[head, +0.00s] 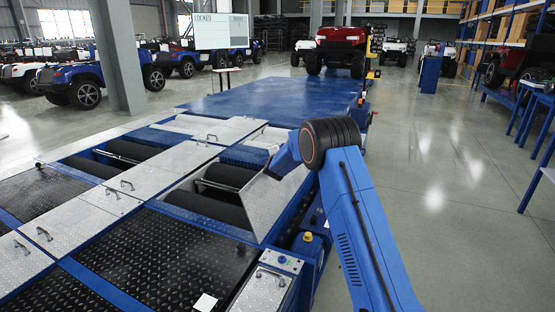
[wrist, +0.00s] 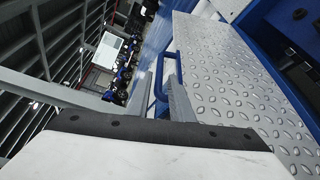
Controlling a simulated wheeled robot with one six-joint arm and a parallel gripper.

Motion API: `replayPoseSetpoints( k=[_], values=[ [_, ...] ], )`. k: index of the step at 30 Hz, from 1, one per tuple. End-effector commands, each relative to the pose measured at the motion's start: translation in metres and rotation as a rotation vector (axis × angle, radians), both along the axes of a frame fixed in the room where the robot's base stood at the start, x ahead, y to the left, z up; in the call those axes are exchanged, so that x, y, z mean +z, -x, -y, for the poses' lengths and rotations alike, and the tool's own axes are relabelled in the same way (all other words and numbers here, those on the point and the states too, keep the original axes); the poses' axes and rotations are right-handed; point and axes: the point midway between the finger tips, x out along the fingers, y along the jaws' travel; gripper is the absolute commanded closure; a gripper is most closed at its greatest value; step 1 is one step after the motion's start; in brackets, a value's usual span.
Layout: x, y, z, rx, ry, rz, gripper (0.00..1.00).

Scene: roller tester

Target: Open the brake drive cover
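The brake drive cover (head: 278,206) is a silver tread plate, tilted up steeply at the right side of the tester. Dark rollers (head: 222,190) show in the bay to its left. In the wrist view the cover's diamond-pattern face (wrist: 235,80) fills the right side, with a blue handle (wrist: 158,72) along its edge. My gripper (wrist: 167,95) is at this handle, its grey fingers around it and apparently shut on it. In the head view my gripper (head: 272,168) is at the cover's upper edge, its fingers partly hidden by my wrist.
Other silver covers with handles (head: 125,185) lie flat to the left, beside black tread plates (head: 150,250). A control box with a blue knob (head: 281,260) stands in front. Clear floor (head: 440,200) lies to the right. A red vehicle (head: 341,45) stands beyond the blue platform (head: 270,98).

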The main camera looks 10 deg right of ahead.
Motion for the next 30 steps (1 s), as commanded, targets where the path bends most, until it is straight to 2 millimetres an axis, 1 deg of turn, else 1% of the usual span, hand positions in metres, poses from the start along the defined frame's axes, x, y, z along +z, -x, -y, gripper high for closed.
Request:
replayPoseSetpoints(
  k=[1,9,15,21,30],
  values=[
    [0.002,0.01,-0.003,0.001,0.0,0.0,0.8],
    [0.009,0.062,-0.015,0.001,0.0,0.0,0.8],
    [0.013,0.093,-0.022,0.001,0.001,-0.001,0.8],
    [0.014,0.108,-0.025,0.0,0.0,-0.001,0.8],
    [0.015,0.11,-0.025,0.0,0.0,0.0,0.8]
  ],
)
